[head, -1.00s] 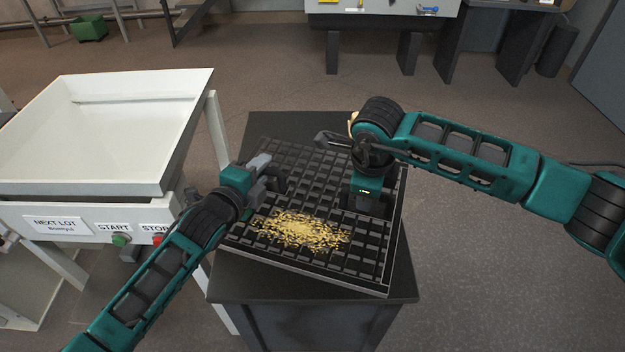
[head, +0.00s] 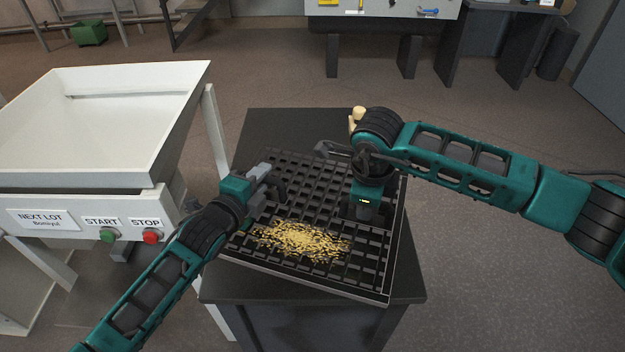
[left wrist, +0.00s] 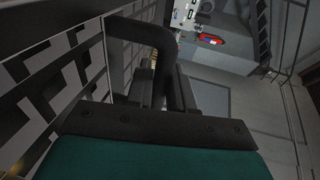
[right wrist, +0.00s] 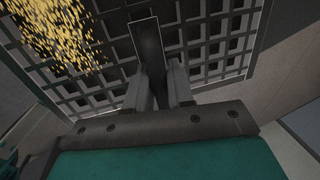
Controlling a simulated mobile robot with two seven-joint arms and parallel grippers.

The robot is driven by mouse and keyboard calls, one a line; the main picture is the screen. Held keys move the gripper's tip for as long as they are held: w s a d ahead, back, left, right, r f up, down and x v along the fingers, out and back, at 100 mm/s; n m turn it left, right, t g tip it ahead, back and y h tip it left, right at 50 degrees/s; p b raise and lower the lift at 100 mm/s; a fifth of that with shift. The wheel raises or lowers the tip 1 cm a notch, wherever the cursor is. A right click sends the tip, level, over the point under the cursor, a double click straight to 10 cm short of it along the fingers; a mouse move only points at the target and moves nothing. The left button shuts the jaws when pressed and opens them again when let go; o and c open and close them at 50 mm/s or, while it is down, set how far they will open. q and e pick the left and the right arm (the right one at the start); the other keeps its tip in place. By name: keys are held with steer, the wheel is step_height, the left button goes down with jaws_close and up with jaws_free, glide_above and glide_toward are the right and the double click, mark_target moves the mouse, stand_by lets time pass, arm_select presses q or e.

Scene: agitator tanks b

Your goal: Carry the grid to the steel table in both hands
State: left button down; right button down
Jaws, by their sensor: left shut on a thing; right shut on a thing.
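The grid (head: 315,185) is a dark rectangular lattice, slightly turned, with a patch of golden pellets (head: 300,241) on its near half. My left gripper (head: 272,187) is shut on a dark handle at the grid's left side; the bent handle (left wrist: 150,35) shows in the left wrist view. My right gripper (head: 365,210) is shut on the right-hand handle (right wrist: 146,45), seen in the right wrist view. The grid is over a dark-topped stand (head: 235,287); I cannot tell how large any gap is. Which surface is the steel table is unclear.
A white hopper (head: 90,120) with green START and red STOP buttons (head: 151,237) stands close on the left. A bench with tools (head: 385,8) is at the back, beside a dark bin (head: 556,52). Open floor (head: 500,285) lies to the right.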

arm_select(q)
steer(key=c, duration=1)
jaws_free()
arm_select(e)
steer(key=c, duration=1)
jaws_free()
arm_select(q)
steer(key=shift+o, duration=0.6)
